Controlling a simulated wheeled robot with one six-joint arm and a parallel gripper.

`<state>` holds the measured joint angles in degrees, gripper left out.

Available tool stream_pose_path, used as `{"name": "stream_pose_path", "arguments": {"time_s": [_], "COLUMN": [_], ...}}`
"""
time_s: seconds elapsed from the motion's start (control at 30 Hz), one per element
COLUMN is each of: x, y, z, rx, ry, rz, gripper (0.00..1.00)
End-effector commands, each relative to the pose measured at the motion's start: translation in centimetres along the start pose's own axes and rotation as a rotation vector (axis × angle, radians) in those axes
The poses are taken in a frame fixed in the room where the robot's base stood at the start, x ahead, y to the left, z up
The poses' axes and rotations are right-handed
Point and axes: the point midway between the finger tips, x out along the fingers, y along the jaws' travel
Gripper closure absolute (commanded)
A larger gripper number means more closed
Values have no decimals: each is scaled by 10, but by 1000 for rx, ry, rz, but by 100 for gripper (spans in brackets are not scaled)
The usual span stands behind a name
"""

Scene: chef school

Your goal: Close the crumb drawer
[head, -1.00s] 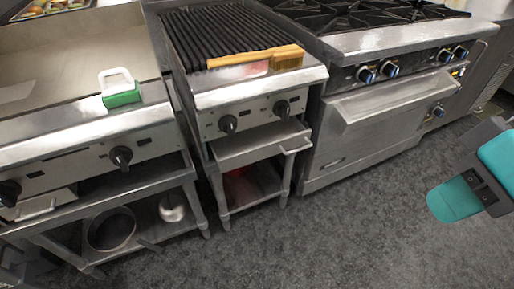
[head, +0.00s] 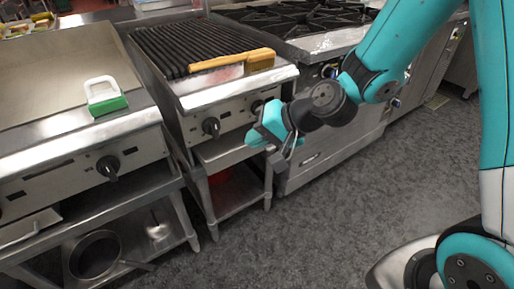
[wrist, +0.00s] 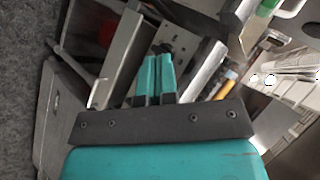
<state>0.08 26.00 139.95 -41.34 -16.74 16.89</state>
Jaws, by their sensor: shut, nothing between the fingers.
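The crumb drawer (head: 222,152) is a metal tray under the ribbed grill's knob panel in the head view. It sticks out past the panel, so it is at least partly open. My gripper (head: 284,160) is at the drawer's front right end and partly hides its handle. In the wrist view the drawer (wrist: 122,52) appears as a slanted metal panel left of my gripper's teal fingers (wrist: 158,62). The fingers are together and empty, close to the drawer. I cannot tell whether they touch it.
The grill (head: 190,45) carries a wooden-handled brush (head: 230,60). A griddle (head: 60,70) with a green-and-white scraper (head: 104,98) stands left, with a pan (head: 95,255) on the shelf below. A burner range (head: 310,22) stands right. Grey floor (head: 350,200) is open in front.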

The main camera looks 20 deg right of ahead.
Motion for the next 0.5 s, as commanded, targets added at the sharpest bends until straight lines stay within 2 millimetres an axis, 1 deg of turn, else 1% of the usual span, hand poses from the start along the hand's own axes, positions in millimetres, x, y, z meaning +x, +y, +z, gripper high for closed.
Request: {"name": "stream_pose_path", "arguments": {"time_s": [0.03, 0.07, 0.1, 0.17, 0.2, 0.3, 0.4, 0.5], "x": [19, 26, 34, 42, 46, 51, 52, 54], "y": [30, 44, 62, 89, 106, 140, 160, 168], "z": [-14, -24, -34, -47, -54, -64, -69, -72], "rx": [123, 188, 270, 381, 445, 565, 634, 661], "ry": [73, 124, 189, 280, 335, 446, 515, 545], "rz": [-12, -24, -35, -48, -55, -63, -67, -69], "gripper": [100, 100, 100, 100, 100, 100, 100, 100]}}
